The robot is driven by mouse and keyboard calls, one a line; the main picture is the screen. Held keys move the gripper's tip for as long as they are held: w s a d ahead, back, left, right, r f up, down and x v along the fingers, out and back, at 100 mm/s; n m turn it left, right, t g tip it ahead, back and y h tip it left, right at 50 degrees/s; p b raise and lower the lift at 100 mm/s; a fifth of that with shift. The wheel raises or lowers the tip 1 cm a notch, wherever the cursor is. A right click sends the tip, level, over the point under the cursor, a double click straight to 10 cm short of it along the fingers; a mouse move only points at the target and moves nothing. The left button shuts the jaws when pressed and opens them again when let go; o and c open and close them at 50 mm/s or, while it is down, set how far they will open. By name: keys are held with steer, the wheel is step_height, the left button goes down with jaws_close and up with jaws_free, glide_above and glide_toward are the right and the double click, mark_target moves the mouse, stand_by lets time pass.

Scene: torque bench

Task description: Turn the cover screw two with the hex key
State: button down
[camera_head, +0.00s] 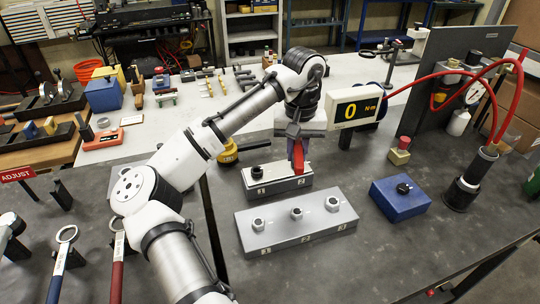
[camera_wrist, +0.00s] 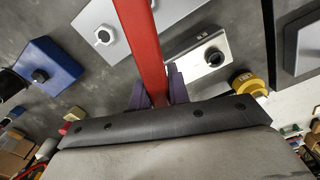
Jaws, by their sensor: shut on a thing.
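My gripper (camera_head: 297,132) is shut on a red bar (camera_head: 298,156), which I take to be the hex key. The bar also shows in the wrist view (camera_wrist: 143,45), between purple fingers (camera_wrist: 159,92). In the head view it hangs down in front of the right end of the small grey cover block (camera_head: 276,181), near the mark 2. The bar hides that end, so screw two is not clear and I cannot tell whether the key touches it. A dark screw (camera_head: 257,172) shows at the block's left end. The wrist view shows a screw (camera_wrist: 214,57) on the same block.
A larger grey block (camera_head: 277,232) with several hex bolts lies in front. A blue box (camera_head: 400,196) with a black knob stands at right. The display (camera_head: 355,108) reads 0 N·m. A yellow thing (camera_head: 228,152) is left of the cover block.

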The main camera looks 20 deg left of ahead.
step_height(320, 180, down, 6)
steer(key=d+b, duration=0.1)
steer(key=b, duration=0.2)
steer(key=shift+w, duration=0.25)
stand_by(0.4)
steer(key=shift+d+f, duration=0.15)
steer(key=shift+f, duration=1.05)
stand_by(0.7)
